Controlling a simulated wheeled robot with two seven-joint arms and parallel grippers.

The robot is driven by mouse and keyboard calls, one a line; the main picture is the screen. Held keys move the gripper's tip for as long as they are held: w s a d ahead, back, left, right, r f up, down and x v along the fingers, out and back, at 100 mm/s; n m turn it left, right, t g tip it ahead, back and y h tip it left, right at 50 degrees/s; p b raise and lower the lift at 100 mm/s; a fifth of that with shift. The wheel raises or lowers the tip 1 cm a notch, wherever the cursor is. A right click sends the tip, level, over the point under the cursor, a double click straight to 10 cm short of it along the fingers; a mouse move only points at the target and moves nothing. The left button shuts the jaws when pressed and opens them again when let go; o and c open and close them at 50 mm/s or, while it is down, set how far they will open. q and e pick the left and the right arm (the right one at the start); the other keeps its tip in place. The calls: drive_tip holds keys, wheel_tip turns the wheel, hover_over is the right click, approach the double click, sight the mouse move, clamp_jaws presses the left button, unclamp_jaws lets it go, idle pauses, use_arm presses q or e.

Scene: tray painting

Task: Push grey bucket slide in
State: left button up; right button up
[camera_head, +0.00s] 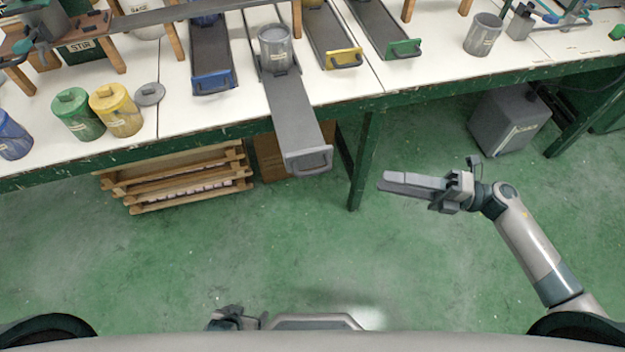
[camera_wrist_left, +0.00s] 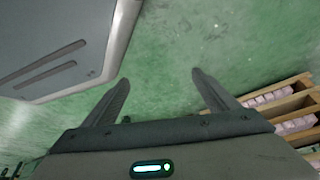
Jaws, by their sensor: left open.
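The grey bucket (camera_head: 275,50) is a metal can standing upright on the grey slide (camera_head: 293,108). This slide sticks out past the table's front edge, its grey handle (camera_head: 309,160) hanging over the floor. My left gripper (camera_head: 235,313) is low at the bottom of the head view, far from the slide and mostly hidden by my body. In the left wrist view its fingers (camera_wrist_left: 158,82) are apart and empty above the green floor. My right gripper (camera_head: 382,184) points left over the floor, to the right of the handle and apart from it. I cannot tell its finger gap.
Blue (camera_head: 212,60), yellow (camera_head: 335,45) and green (camera_head: 390,35) slides lie farther in on the table. Another grey can (camera_head: 482,36) stands right. Green (camera_head: 78,118) and yellow (camera_head: 116,112) cans stand left. Wooden pallets (camera_head: 178,182) and a grey container (camera_head: 508,120) are below.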

sight(312, 171)
use_arm(q)
drive_tip(key=shift+w+r, duration=0.1)
drive_tip(key=shift+w, duration=0.05)
use_arm(e)
drive_tip(key=shift+s+a+r+n+g, duration=0.1)
drive_tip(key=shift+s+r+n+g, duration=0.05)
drive_tip(key=shift+s+n+g, duration=0.2)
drive_tip(key=shift+a, duration=0.1)
use_arm(q)
drive_tip(key=w+d+r+t+h+p, duration=0.1)
drive_tip(key=w+d+r+t+p, duration=0.2)
drive_tip(key=d+r+p, duration=0.1)
drive_tip(key=shift+w+d+p, duration=0.15)
drive_tip(key=shift+d+p, duration=0.15)
drive_tip(key=shift+p, duration=0.2)
use_arm(e)
drive_tip(key=shift+w+a+r, duration=0.2)
drive_tip(key=shift+w+a, duration=0.2)
drive_tip(key=shift+a, duration=2.45)
drive_tip(key=shift+w+a+r, duration=0.15)
drive_tip(key=shift+w+a, duration=0.2)
drive_tip(key=shift+a, duration=2.45)
drive_tip(key=shift+w+a+r, duration=0.2)
drive_tip(key=shift+w+a, duration=0.2)
drive_tip(key=shift+a, duration=2.45)
clamp_jaws()
